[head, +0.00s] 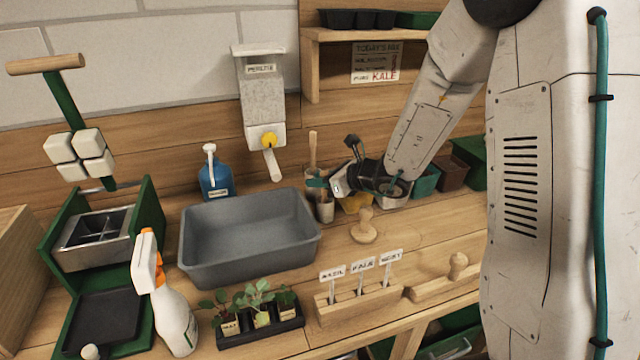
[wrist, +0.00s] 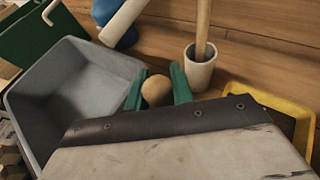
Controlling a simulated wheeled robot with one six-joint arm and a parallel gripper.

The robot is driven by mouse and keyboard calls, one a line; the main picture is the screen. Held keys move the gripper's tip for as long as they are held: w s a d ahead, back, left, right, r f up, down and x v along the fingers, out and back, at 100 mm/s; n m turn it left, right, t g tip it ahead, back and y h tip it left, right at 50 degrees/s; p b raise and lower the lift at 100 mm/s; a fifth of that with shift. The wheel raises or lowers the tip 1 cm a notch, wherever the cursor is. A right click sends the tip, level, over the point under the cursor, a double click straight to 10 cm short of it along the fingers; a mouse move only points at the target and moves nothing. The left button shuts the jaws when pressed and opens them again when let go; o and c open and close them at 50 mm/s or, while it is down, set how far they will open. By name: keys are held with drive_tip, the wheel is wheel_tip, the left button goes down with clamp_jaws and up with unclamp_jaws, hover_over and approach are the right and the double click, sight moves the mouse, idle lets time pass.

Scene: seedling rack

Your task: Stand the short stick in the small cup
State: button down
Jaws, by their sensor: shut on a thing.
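The short stick shows in the wrist view as a round wooden end (wrist: 157,91). My gripper (wrist: 158,88) is shut on it, with a green finger on each side. In the head view my gripper (head: 318,183) is just above a small pale cup (head: 325,211). The stick's lower part is mostly hidden there, and I cannot tell whether its tip is inside the cup. A taller wooden stick (wrist: 203,28) stands in another pale cup (wrist: 200,72), closer to the wall. It also rises behind my gripper in the head view (head: 312,148).
A grey basin (head: 250,262) lies left of my gripper. A yellow tray (wrist: 285,105) and several pots are on the right. A wooden knobbed tool (head: 364,228) stands in front, with a label block (head: 358,305) nearer. A blue jug (head: 215,180) stands behind the basin.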

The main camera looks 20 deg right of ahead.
drive_tip(key=shift+f, duration=0.55)
drive_tip(key=c, duration=1.2)
unclamp_jaws()
drive_tip(key=shift+f, duration=0.15)
